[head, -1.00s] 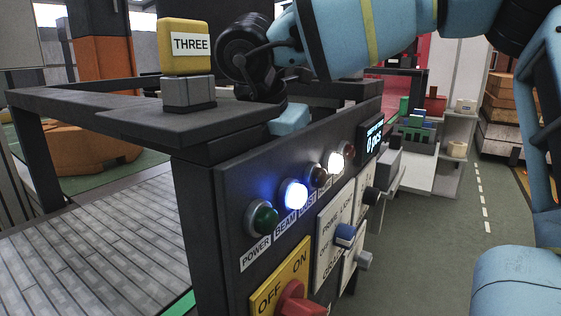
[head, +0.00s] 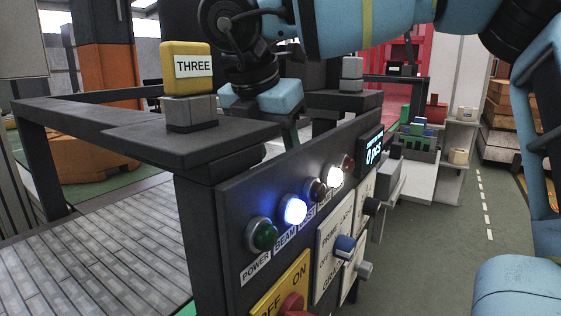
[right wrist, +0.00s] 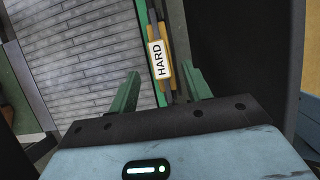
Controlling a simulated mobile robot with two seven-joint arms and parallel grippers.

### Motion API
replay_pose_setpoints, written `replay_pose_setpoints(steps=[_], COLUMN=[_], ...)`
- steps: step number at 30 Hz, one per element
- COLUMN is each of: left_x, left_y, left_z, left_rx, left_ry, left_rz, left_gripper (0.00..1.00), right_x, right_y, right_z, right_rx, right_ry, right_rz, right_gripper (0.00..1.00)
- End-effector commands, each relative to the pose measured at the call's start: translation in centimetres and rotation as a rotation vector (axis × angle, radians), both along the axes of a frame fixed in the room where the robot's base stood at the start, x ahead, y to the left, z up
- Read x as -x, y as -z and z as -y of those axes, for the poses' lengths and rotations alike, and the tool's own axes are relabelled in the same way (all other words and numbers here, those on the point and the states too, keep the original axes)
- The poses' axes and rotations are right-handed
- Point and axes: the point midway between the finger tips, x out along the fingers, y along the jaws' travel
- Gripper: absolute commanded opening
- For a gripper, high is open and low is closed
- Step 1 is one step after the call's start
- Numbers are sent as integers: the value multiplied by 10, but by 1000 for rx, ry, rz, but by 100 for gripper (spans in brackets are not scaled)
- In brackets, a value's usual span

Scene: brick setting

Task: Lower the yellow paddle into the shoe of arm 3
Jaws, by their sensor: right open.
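A yellow block labelled THREE (head: 186,68) stands upright on a grey block (head: 191,111) on the dark frame's arm in the head view. My left gripper is out of view.
The control panel (head: 226,232) with lit lamps and knobs stands in front of my right gripper. The dark frame (head: 110,128) surrounds a grey slatted surface (head: 90,240). Another grey block (head: 352,68) stands behind. Open floor (head: 430,255) lies to the right.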

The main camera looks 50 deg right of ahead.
Motion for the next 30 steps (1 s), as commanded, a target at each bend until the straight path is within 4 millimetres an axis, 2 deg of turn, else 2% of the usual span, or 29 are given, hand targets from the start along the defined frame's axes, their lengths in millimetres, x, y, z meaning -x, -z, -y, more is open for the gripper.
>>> replay_pose_setpoints(steps=[3,7,30], left_x=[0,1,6], left_y=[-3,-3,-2], left_z=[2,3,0], left_rx=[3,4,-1], left_ry=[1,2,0], left_rz=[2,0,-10], left_gripper=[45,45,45], right_x=[0,1,1], right_y=[-12,-18,-18], right_z=[-5,-7,-8], right_rx=[-1,0,1], right_ry=[0,0,0], right_rz=[1,-1,-1], right_gripper=[49,49,49])
